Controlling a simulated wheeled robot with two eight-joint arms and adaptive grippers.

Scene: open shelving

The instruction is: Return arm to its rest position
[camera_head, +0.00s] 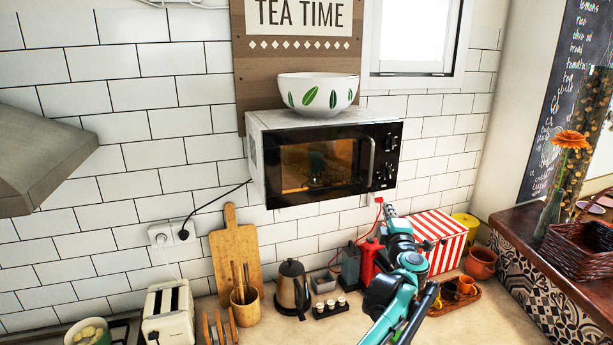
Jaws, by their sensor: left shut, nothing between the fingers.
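My left arm (408,300), teal and black, reaches up from the bottom edge right of centre. Its left gripper (389,210) points up at the far end, in front of the tiled wall and below the right end of the microwave. The gripper is small in the picture; it is shut and holds nothing. My right gripper is not in view.
A microwave (255,160) on the wall carries a white bowl (318,94) with green leaves. On the counter stand a red-striped box (443,240), a kettle (291,287), a toaster (168,314) and a cutting board (236,250). A wicker basket (580,250) sits right.

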